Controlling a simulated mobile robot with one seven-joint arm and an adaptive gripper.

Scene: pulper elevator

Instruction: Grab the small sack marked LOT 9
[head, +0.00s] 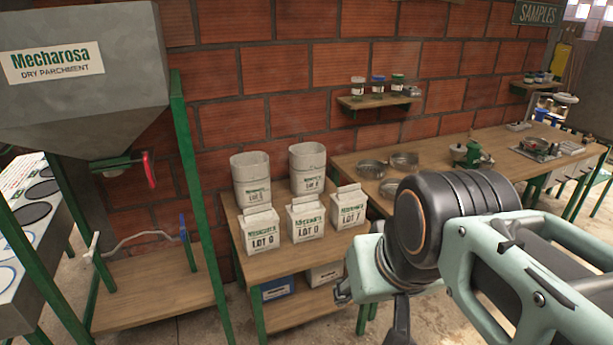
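The small white sack marked LOT 9 (262,236) stands upright at the front left of a low wooden table (285,262). Its top is folded, and its label faces me. To its right stand two similar sacks, one that reads LOT 0 (306,219) and one that reads LOT 7 (348,208). My gripper (400,325) is only partly visible at the bottom, right of the table and apart from the LOT 9 sack. My arm hides most of it, so its opening and contents cannot be made out.
Two taller white containers (251,178) (307,167) stand behind the sacks. A grey hopper (95,100) on a green frame is at the left. A long bench (440,160) with metal bowls (404,161) runs right. The lower shelf (300,308) holds boxes.

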